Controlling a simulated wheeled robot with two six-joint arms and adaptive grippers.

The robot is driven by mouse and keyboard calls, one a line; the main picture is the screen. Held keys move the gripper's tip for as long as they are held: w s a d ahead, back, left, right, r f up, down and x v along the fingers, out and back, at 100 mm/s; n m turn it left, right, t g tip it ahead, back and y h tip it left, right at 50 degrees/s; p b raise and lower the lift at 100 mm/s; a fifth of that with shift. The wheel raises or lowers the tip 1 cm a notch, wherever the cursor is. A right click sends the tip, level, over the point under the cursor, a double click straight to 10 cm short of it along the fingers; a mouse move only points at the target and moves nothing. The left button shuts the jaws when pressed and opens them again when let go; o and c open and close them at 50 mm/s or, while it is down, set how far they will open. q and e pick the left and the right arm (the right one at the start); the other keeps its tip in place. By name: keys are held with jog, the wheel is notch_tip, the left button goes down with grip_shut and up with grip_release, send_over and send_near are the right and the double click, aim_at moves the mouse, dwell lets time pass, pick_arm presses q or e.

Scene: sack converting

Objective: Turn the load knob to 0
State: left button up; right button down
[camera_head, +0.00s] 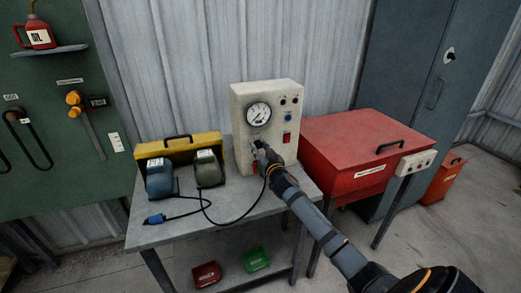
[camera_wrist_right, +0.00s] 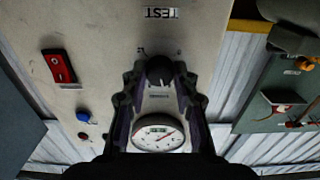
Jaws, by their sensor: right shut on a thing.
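The black load knob (camera_wrist_right: 159,66) is on the front panel of the cream test box (camera_head: 268,92), below its round gauge (camera_head: 258,114). In the head view the gripper hides the knob. The scale marks around the knob are too small to read. My left gripper is not in view.
A red rocker switch (camera_head: 286,137) and a blue button (camera_head: 288,117) are on the same panel. The box stands on a grey bench (camera_head: 235,205) with two battery-like blocks, a yellow case (camera_head: 180,148) and a black cable. A red cabinet (camera_head: 350,150) stands close on the right.

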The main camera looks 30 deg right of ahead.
jog(key=n+p, duration=0.1)
jog(key=n, duration=0.4)
jog(key=shift+r+n+p, duration=0.1)
jog(key=shift+n+p, duration=0.25)
jog(key=shift+n, duration=0.05)
jog(key=n+p, duration=0.2)
jog(key=n, duration=0.4)
jog(key=n+p, duration=0.2)
jog(key=n, duration=0.4)
jog(key=shift+r+n, duration=0.1)
jog(key=shift+n, duration=0.2)
jog(key=n+p, duration=0.1)
jog(key=n, duration=0.4)
jog(key=shift+n, duration=0.4)
jog(key=c, duration=1)
grip_release()
